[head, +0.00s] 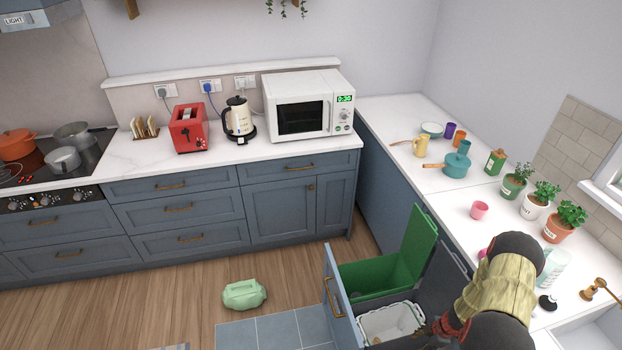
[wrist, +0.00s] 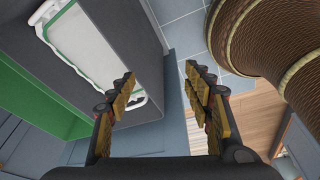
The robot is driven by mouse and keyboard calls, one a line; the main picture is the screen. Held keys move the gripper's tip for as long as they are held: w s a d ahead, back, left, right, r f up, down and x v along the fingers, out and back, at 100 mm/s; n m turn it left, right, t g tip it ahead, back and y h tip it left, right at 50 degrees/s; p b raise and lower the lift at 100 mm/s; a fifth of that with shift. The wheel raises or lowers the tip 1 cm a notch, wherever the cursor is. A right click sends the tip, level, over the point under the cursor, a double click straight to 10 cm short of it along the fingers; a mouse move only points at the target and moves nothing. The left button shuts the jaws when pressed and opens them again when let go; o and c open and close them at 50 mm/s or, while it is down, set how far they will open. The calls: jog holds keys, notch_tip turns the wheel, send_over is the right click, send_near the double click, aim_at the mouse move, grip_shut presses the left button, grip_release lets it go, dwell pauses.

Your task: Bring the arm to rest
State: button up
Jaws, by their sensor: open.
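My arm (head: 497,285) reaches in from the lower right in the head view, over the right-hand counter, and bends down toward the pulled-out bin drawer. My gripper (wrist: 158,78) shows in the wrist view with its two fingers spread apart and nothing between them. It is beside the drawer, and the drawer's dark side wall and white bin rim (wrist: 75,50) are to its left. In the head view the gripper is mostly hidden behind my arm, near the drawer's right side (head: 435,330).
The bin drawer (head: 335,297) stands open with a green bin (head: 375,278), lid raised, and a white-lined bin (head: 390,322). Potted plants (head: 535,205), a pink cup (head: 479,210) and a soap bottle (head: 553,268) stand on the right counter.

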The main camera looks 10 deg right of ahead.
jog(key=s+d+r+m+g+h+b, duration=0.1)
jog(key=s+d+r+m+h, duration=0.15)
jog(key=d+r+m, duration=0.2)
jog(key=s+d+r+m+g+h, duration=0.1)
jog(key=d+r+m+h, duration=0.2)
jog(key=d+r, duration=0.15)
notch_tip(320, 180, up, 16)
jog(key=s+a+m+g+h+b, duration=0.1)
jog(key=s+a+m+g+b, duration=0.1)
jog(key=m+b, duration=0.3)
jog(key=s+a+r+t+y+b, duration=0.1)
jog(key=a+r+b, duration=0.4)
jog(key=a, duration=0.7)
jog(key=s+a+r+m+t+y+b, duration=0.1)
jog(key=s+a+r+t+b, duration=0.3)
jog(key=a+r, duration=0.5)
jog(key=s+a+r+m+t+y+b, duration=0.1)
jog(key=a+r+b, duration=0.6)
jog(key=a, duration=0.8)
jog(key=shift+s+r+t, duration=0.15)
jog(key=shift+s+t, duration=0.65)
jog(key=shift+t, duration=0.4)
jog(key=shift+y, duration=0.25)
jog(key=shift+c, duration=1.4)
